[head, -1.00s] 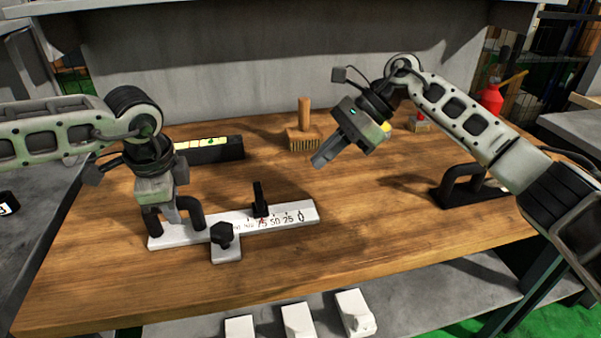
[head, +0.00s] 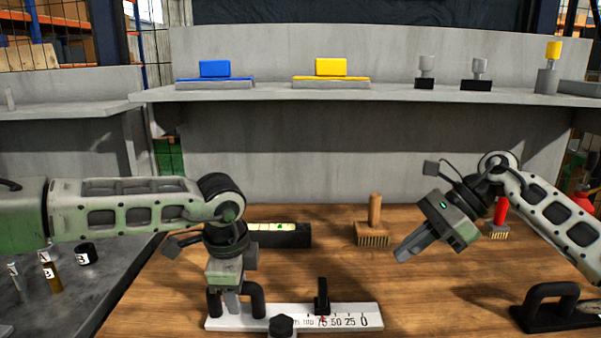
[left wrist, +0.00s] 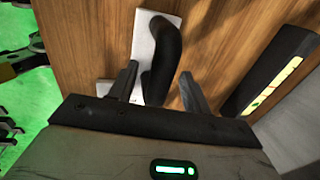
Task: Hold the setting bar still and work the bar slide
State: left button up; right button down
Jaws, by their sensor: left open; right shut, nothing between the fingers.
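The setting bar (head: 372,317) is a white scaled bar lying on the bench at the bottom of the head view. Its black arched handle (head: 258,299) is at the left end. The bar slide has an upright black piece (head: 322,296) near the 75 mark and a black knob (head: 282,325) in front, cut by the picture edge. My left gripper (head: 232,305) is down at the handle. In the left wrist view its open fingers (left wrist: 158,88) stand on either side of the handle (left wrist: 166,55). My right gripper (head: 402,256) is shut and empty, above the bench to the right.
A black level (head: 275,238) with a yellow vial lies behind the bar. A wooden brush (head: 373,225) stands at the back. A black-handled block (head: 548,310) is at the right. The shelf (head: 385,93) holds blue and yellow blocks.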

pick_arm(q)
notch_tip(320, 180, up, 12)
jog(key=s, duration=0.2)
jog(key=shift+s+f, duration=0.15)
jog(key=shift+f, duration=0.05)
